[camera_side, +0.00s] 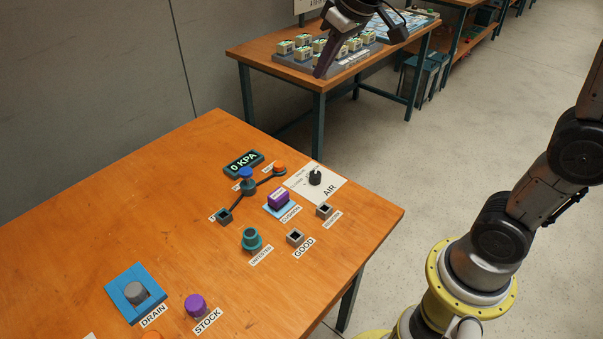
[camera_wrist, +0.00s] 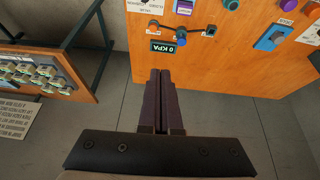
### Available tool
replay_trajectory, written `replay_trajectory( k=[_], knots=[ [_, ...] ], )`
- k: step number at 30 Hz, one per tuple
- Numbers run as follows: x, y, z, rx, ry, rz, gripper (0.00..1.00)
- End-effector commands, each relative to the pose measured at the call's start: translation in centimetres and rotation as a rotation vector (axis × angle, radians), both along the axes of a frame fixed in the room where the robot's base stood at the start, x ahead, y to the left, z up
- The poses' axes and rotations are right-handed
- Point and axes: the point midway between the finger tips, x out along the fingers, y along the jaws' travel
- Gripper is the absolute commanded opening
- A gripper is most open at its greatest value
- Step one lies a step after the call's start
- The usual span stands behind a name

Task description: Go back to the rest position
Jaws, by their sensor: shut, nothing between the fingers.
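My gripper (camera_side: 320,73) hangs at the top of the side view, high above the near table and in front of the back table in the picture. In the wrist view its two dark fingers (camera_wrist: 159,73) lie side by side, closed and empty. The near wooden table (camera_side: 110,200) holds a 0 KPA display (camera_side: 243,162), a blue-topped fitting (camera_side: 247,181), an AIR panel with a black knob (camera_side: 315,177) and a purple block on the CUSHION pad (camera_side: 279,199). My gripper touches none of them.
The table also bears a teal UNTESTED holder (camera_side: 251,240), a GOOD socket (camera_side: 295,238), a purple STOCK piece (camera_side: 196,306) and a blue DRAIN tray (camera_side: 119,288). A back table (camera_side: 262,50) carries several pale blocks. Open floor (camera_side: 420,170) lies right of the near table.

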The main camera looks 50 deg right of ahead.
Motion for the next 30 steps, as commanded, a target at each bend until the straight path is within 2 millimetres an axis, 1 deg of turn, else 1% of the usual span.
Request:
replay_trajectory(
  k=[1,2,3,5,6,7,10,12,15,18,21,30],
  knots=[
    [-2.4,0.2,0.9,0.0,-0.027,0.002,0.0],
    [-3.7,0.3,1.1,0.001,-0.038,0.002,0.0],
    [-5.5,0.4,1.3,0.002,-0.053,0.002,0.0],
    [-8.2,0.5,1.3,0.004,-0.073,0.003,0.0],
    [-10.0,0.6,1.2,0.004,-0.086,0.002,0.0],
    [-11.3,0.7,0.9,0.006,-0.093,0.002,0.0],
    [-15.4,0.8,-0.6,0.01,-0.112,-0.001,0.0],
    [-17.9,0.9,-2.2,0.013,-0.116,-0.004,0.0],
    [-20.4,0.9,-4.6,0.017,-0.1,-0.009,0.0],
    [-21.7,0.9,-6.6,0.02,-0.063,-0.015,0.0],
    [-22.2,0.9,-7.7,0.022,-0.036,-0.02,0.0],
    [-22.1,0.9,-7.7,0.025,-0.037,-0.026,0.0]
  ],
)
